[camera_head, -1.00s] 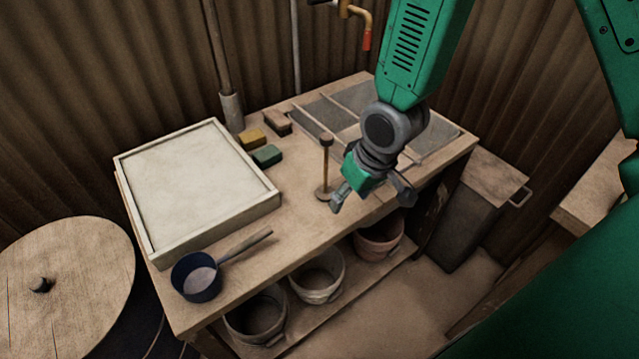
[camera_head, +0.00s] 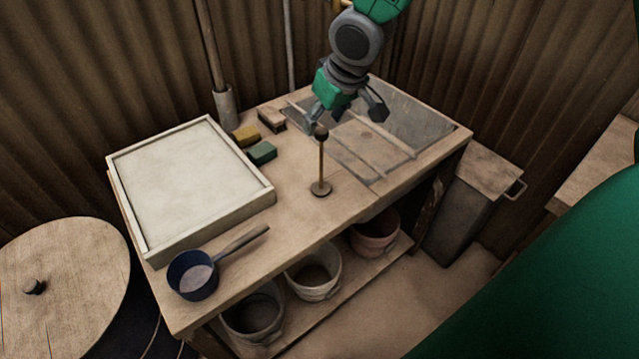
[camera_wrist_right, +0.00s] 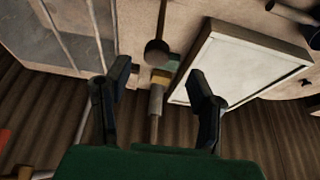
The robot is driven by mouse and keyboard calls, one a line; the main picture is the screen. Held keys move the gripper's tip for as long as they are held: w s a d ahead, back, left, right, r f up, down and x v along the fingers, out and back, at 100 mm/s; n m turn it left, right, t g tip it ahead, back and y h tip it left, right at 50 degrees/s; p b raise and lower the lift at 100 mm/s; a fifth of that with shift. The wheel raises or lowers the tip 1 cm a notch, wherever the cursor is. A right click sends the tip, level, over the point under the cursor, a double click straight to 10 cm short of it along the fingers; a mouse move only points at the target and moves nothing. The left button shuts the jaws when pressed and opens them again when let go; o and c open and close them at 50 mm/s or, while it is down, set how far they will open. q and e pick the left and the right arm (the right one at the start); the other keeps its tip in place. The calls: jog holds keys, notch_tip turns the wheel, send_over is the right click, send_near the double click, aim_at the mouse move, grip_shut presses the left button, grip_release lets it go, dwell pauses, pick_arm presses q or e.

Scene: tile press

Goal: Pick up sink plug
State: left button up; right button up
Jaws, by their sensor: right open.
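The sink plug (camera_head: 321,168) stands upright on the bench, a thin rod with a round dark base and a dark knob on top. My right gripper (camera_head: 346,118) is open and empty, high up by the knob, its left fingertip overlapping the knob in the head view. In the right wrist view the knob (camera_wrist_right: 157,53) shows just beyond the gap between the two spread fingers (camera_wrist_right: 162,80), apart from both. My left gripper is not in view.
The wooden bench (camera_head: 290,208) carries a white framed tray (camera_head: 185,185), a blue ladle (camera_head: 193,278), small blocks (camera_head: 262,153) and a sunken basin (camera_head: 415,125) with slats. Buckets (camera_head: 313,270) stand on the shelf below. A round lidded barrel (camera_head: 75,265) is at left.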

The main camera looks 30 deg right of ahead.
aim_at(322, 132)
jog(key=x, duration=0.5)
jog(key=shift+s+d+f+b, duration=0.1)
jog(key=shift+d+f+b, duration=0.25)
jog(key=shift+d+b, duration=0.05)
jog(key=shift+r, duration=0.1)
jog(key=shift+a, duration=0.2)
grip_shut()
